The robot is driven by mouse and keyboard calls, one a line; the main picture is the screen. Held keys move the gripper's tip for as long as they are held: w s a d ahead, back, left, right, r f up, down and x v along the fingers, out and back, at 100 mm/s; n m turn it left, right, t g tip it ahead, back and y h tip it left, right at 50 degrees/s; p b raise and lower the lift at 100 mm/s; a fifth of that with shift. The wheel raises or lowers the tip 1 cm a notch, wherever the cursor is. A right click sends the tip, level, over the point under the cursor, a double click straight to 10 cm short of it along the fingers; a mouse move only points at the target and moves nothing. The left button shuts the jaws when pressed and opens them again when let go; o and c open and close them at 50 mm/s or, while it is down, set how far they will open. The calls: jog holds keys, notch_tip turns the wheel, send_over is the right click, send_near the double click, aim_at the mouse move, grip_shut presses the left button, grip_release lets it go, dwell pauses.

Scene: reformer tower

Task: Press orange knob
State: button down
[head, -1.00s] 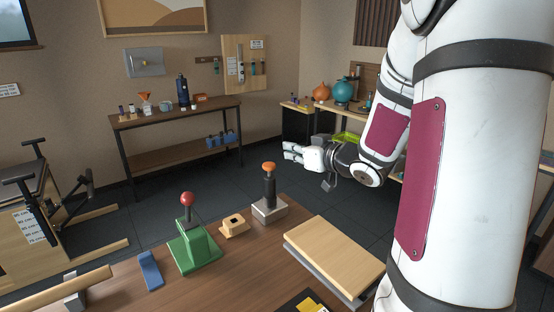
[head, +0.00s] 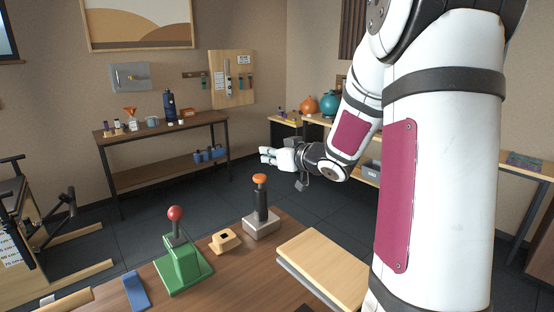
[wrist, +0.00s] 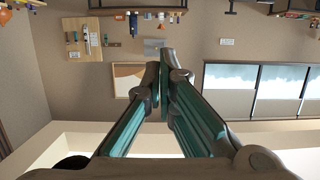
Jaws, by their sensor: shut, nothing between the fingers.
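The orange knob (head: 260,179) sits on top of a dark upright post on a grey metal base, on the near wooden table (head: 232,281). My gripper (head: 266,155) is in the air beyond and above the knob in the head view, apart from it. It also shows in the wrist view (wrist: 164,66) with its fingers together and nothing between them. The wrist view looks toward the wall and window, and the orange knob on the table is not in it.
On the near table stand a green base with a red ball-topped lever (head: 176,214), a small tan block (head: 224,241), a blue piece (head: 136,291) and stacked boards (head: 324,262). A shelf table (head: 160,128) stands at the back wall. Dark floor lies open between the tables.

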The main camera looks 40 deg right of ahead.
aim_at(263, 177)
jog(key=x, duration=0.3)
jog(key=shift+w+f, duration=0.1)
jog(key=shift+w, duration=0.15)
notch_tip(263, 177, down, 3)
jog(key=shift+s+r+b, duration=0.2)
jog(key=shift+b, duration=0.35)
jog(key=shift+f, duration=0.6)
notch_tip(263, 177, down, 3)
jog(key=shift+r+b, duration=0.1)
jog(key=shift+b, duration=0.4)
jog(key=shift+s, duration=0.1)
